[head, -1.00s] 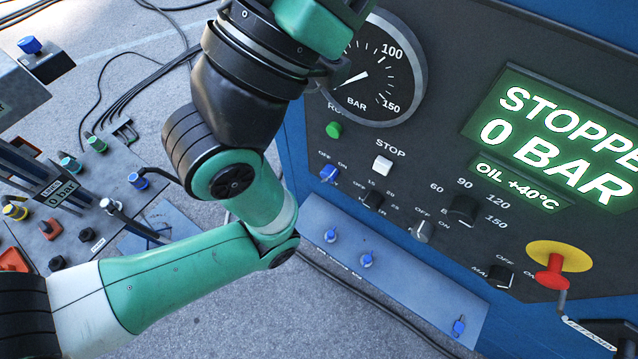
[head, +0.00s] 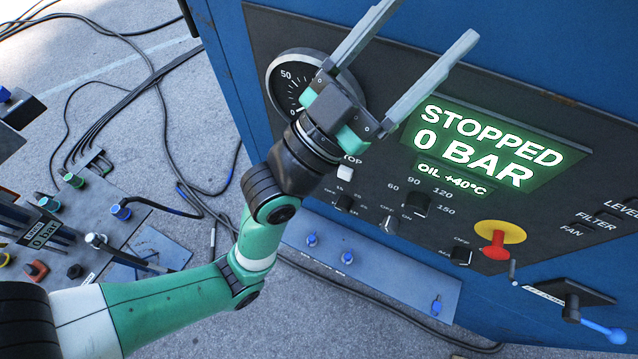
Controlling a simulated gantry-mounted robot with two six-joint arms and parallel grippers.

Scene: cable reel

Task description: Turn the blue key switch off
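The blue key switch on the dark control panel (head: 470,215) is hidden behind my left wrist. My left gripper (head: 437,18) is open and empty, its two grey fingers spread wide and pointing up and right in front of the panel. The gripper's body covers part of the round pressure gauge (head: 285,85). The fingers appear near the green screen (head: 490,150), which reads STOPPED, 0 BAR; whether they touch the panel cannot be told. My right gripper is not in view.
The panel also carries a white stop button (head: 347,170), black knobs (head: 416,203) and a red emergency button (head: 497,246). A blue-handled lever (head: 605,333) is at lower right. A grey plate (head: 385,275) below holds blue key-like parts. Cables lie on the floor (head: 120,75).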

